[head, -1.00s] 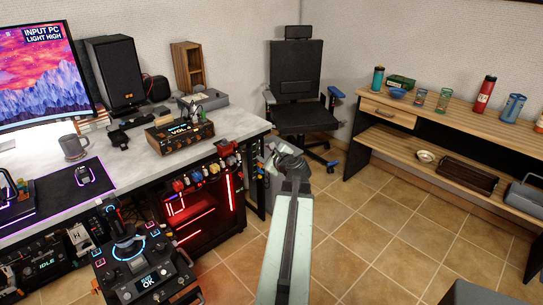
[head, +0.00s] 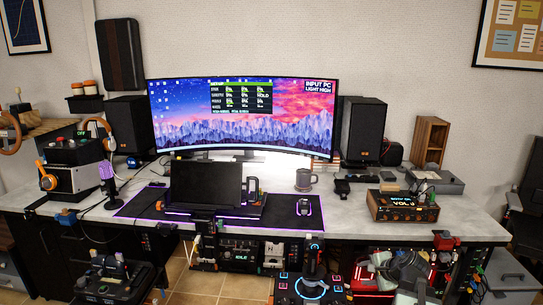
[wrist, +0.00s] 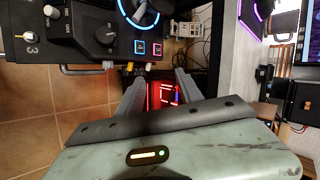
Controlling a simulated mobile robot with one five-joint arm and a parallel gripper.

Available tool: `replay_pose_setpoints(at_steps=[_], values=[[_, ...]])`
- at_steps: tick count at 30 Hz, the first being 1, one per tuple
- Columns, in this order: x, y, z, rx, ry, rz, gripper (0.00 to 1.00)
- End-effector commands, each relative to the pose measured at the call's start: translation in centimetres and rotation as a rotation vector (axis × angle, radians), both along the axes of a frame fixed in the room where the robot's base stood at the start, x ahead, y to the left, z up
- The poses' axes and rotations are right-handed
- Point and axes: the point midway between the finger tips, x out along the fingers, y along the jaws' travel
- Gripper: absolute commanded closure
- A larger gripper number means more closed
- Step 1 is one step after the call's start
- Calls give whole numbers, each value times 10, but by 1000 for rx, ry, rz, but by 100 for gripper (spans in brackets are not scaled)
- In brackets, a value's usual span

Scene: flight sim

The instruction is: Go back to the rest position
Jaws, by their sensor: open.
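My gripper (wrist: 159,78) shows in the wrist view with its two grey fingers apart and nothing between them. Beyond the fingers is a dark area with red glowing strips. In the head view my gripper (head: 402,265) is at the lower right, in front of the desk's front edge and right of the joystick panel (head: 307,289). My pale green arm reaches up to it from the bottom edge. The fingers are too small there to make out.
The desk (head: 355,215) carries a wide monitor (head: 245,118), a laptop (head: 205,183), a grey mug (head: 304,180) and an amplifier box (head: 403,206). The joystick panel with dials also shows close by in the wrist view (wrist: 90,35). Tiled floor (wrist: 50,110) is open at left there.

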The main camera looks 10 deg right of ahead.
Motion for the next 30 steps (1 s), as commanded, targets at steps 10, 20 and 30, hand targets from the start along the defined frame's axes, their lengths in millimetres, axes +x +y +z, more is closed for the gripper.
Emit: replay_pose_setpoints(at_steps=[10, 20, 30], values=[[-18, 241, -58, -444, 358, 975, 57], [-62, 322, -35, -667, 528, 1465, 57], [-60, 321, 76, -663, 525, 1457, 57]])
